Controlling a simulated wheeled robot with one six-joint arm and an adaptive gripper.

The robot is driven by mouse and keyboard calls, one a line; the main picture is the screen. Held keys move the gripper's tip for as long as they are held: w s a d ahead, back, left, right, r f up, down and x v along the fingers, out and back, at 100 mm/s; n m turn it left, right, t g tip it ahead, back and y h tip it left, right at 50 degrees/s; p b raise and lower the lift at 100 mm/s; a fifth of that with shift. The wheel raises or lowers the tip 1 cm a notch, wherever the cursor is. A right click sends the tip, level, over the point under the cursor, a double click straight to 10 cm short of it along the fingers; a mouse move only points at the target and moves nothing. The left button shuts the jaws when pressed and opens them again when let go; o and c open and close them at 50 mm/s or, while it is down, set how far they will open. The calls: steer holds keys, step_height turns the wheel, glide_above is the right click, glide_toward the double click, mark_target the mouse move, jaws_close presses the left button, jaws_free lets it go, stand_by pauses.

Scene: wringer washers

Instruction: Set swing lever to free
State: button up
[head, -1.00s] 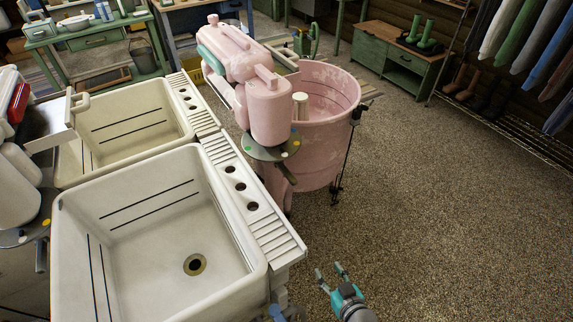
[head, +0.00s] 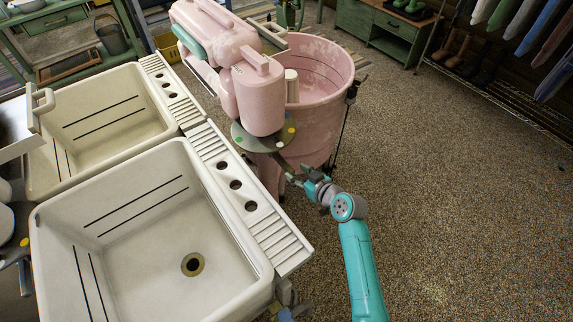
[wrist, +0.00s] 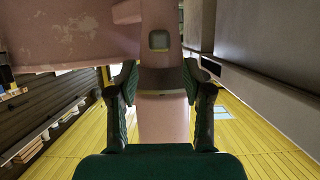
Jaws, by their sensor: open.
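The pink wringer head (head: 258,95) stands on its post beside the pink washer tub (head: 325,75). Under it is a round grey plate (head: 248,142) with coloured dots, green at its left and yellow and white at its right. A short dark swing lever (head: 281,164) slants down and right from below this plate. My gripper (head: 294,178) is open at the lever's lower end; whether it touches is unclear. In the wrist view my gripper (wrist: 160,72) has its fingers apart, with a pale pinkish upright part between or behind them. The lever is not clearly distinguishable there.
The white double sink (head: 150,220) fills the left, its ribbed ledge (head: 285,245) close to my arm. A green cabinet (head: 375,30) stands at the back. The gravel-like floor (head: 460,190) at right is clear.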

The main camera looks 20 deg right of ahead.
mark_target(288, 167)
steer(key=x, duration=0.7)
steer(key=shift+c, duration=0.3)
jaws_close()
